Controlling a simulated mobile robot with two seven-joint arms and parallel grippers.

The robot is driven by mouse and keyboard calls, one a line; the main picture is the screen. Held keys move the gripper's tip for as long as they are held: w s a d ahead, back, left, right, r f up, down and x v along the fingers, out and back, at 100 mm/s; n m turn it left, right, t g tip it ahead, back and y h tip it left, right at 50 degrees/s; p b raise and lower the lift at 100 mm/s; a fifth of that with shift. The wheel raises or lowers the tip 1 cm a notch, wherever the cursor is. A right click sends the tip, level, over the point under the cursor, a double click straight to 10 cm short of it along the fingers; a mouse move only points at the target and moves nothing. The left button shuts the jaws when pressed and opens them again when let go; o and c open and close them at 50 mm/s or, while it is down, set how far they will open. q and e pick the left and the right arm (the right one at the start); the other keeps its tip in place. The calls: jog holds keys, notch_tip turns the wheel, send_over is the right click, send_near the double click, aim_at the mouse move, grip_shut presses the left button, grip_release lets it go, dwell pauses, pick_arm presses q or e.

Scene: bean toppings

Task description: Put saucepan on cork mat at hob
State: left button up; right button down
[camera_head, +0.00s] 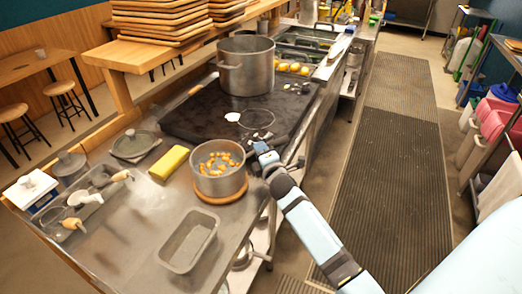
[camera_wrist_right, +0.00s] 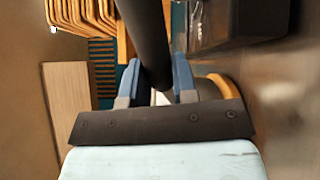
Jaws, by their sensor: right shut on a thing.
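The saucepan (camera_head: 219,178) is a grey metal pot with orange-brown beans inside. It stands upright over the round cork mat (camera_head: 207,191), whose edge shows below it at the counter's right side. In the head view it looks seated on the mat; I cannot tell whether a small gap remains. My right gripper (camera_head: 260,150) is just right of the pan. In the right wrist view its fingers (camera_wrist_right: 157,85) are shut on the dark saucepan handle (camera_wrist_right: 147,40). The cork mat's curved edge (camera_wrist_right: 224,85) also shows there. My left gripper is out of view.
The black hob (camera_head: 190,119) lies behind the saucepan, with a large stockpot (camera_head: 246,66) on it. A yellow sponge (camera_head: 169,163), a lid (camera_head: 134,145) and a utensil tray (camera_head: 84,210) are to the left. An empty metal tin (camera_head: 188,242) sits in front.

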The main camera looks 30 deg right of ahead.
jog(key=shift+r, duration=0.1)
jog(key=c, duration=0.9)
grip_release()
